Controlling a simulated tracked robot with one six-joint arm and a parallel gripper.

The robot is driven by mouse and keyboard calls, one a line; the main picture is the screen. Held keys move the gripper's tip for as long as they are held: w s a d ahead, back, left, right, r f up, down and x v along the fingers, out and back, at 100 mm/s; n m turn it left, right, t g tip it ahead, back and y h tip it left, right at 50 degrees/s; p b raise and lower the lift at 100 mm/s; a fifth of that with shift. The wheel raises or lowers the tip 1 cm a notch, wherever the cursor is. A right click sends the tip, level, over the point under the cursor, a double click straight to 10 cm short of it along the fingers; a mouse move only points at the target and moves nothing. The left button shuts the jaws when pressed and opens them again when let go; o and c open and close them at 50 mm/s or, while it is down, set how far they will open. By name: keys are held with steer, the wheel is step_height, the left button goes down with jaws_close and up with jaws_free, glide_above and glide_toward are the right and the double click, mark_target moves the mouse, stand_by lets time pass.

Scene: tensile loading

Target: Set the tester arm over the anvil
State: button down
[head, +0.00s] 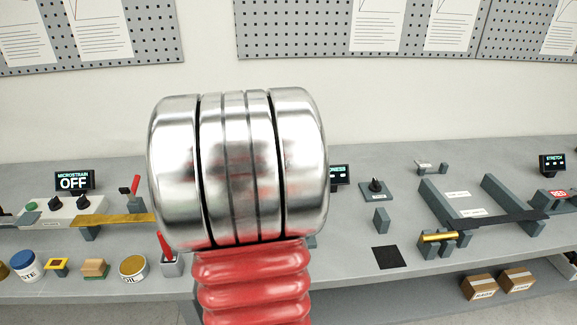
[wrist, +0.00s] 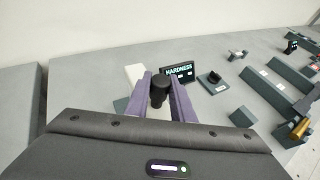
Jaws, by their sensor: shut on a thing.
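In the wrist view, my gripper (wrist: 160,76) has two purple fingers shut on a round black knob (wrist: 158,92), seen from above; I take it to be the handle of the tester arm. The rest of the tester arm is hidden under the knob and fingers. A display reading HARDNESS (wrist: 179,72) stands just beyond the fingers, and a pale block (wrist: 135,74) is at their left. I cannot make out the anvil. In the head view, my own arm covers the tester; only the edge of its display (head: 340,175) shows.
A dial on a dark plate (head: 375,188) and a small grey block (head: 381,221) stand right of the tester. Further right is a grey frame (head: 437,207) with a brass cylinder (head: 439,237) in front. A black square (head: 387,257) lies near the bench's front edge.

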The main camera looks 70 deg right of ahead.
steer(key=shift+s+d, duration=0.15)
steer(key=shift+s, duration=0.1)
steer(key=c, duration=1.5)
jaws_free()
steer(key=shift+c, duration=0.2)
steer(key=shift+w, duration=0.1)
steer(key=shift+v, duration=0.8)
steer(key=v, duration=1.2)
